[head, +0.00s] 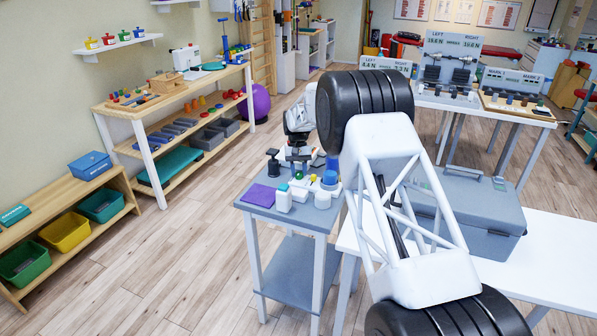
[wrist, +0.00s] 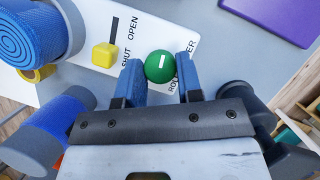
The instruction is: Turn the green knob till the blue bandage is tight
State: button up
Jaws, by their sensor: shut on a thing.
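The green knob (wrist: 159,66) is round with a white bar mark on top. It sits on a white plate (wrist: 165,32) in the wrist view. My gripper (wrist: 160,76) has its two blue fingertips on either side of the knob and is shut on it. The blue bandage (wrist: 28,38) is a spiral roll at the upper left, with a yellow piece at its lower edge. I cannot tell how tight it is.
A yellow block (wrist: 104,54) sits by the words SHUT and OPEN. A blue cylinder (wrist: 50,128) stands to the left and a dark one to the right. A grey case (head: 465,205) stands to the right.

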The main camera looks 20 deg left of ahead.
dwell(0.4)
jog(key=o, duration=0.9)
jog(key=shift+v, duration=3.9)
jog(key=shift+d, duration=0.1)
